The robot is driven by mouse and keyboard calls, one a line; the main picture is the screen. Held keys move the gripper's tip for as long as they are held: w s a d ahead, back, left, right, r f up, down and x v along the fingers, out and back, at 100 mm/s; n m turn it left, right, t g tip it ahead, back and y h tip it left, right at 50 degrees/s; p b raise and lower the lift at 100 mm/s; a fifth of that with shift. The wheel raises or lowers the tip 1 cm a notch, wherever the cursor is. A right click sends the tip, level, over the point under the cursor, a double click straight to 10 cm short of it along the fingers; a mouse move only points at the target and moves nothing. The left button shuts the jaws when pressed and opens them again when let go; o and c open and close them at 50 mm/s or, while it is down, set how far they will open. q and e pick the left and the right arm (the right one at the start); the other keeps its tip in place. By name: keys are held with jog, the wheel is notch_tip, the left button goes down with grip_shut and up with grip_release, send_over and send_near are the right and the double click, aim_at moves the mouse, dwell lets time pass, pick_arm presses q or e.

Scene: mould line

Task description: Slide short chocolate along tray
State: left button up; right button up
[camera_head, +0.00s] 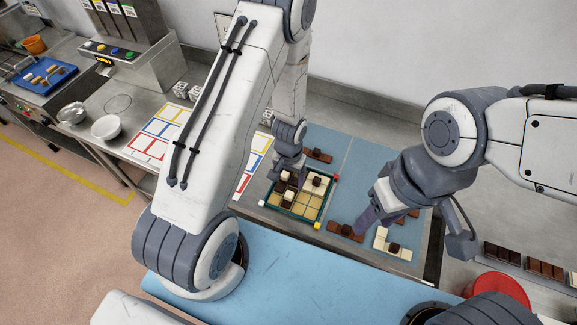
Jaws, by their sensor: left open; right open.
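The dark green-rimmed tray (329,203) lies on the blue mat, with pale empty cells at its near side. Dark and cream chocolate pieces fill part of its far side; a cream piece (315,184) lies at the far right. Which piece is the short chocolate I cannot tell. My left gripper (287,171) is open over the tray's far left part and hides some pieces there. My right gripper (415,232) is open to the right of the tray. One finger is close to a brown bar (345,231); whether they touch is unclear.
Another brown bar (318,156) lies behind the tray. Small coloured cubes (317,226) mark the tray's corners. A red round container (498,289) and chocolate bars (545,269) are at right.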

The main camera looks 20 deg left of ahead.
aim_at(289, 195)
pick_arm(q)
jog(key=shift+f, duration=0.15)
jog(key=shift+f, duration=0.1)
notch_tip(289, 195, down, 10)
jog(key=b, duration=1)
jog(key=shift+f, duration=0.1)
grip_shut()
